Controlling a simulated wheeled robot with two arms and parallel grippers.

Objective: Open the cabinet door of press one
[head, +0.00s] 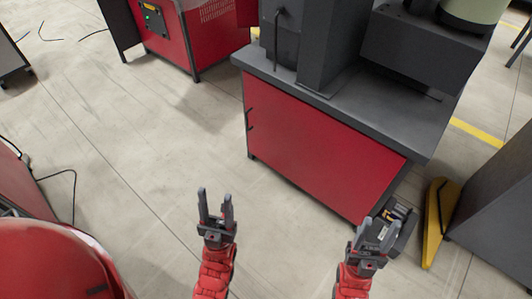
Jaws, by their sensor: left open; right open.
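A press with a grey top and a red cabinet front (310,150) stands ahead of my grippers. The red front looks closed, and a small dark handle shows at its left edge (249,119). I cannot tell from the picture whether this is press one. My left gripper (215,208) is open and empty, with its fingers pointing up the picture, short of the cabinet. My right gripper (375,235) is open and empty, below the cabinet's lower right corner in the picture. Neither gripper appears to touch the cabinet.
A second red machine (215,40) with a green-lit panel stands at the back left. A yellow pedal-like piece (436,220) and a dark box with small items (395,222) are on the right. Cables lie on the left floor. The pale floor (140,140) left of the cabinet is clear.

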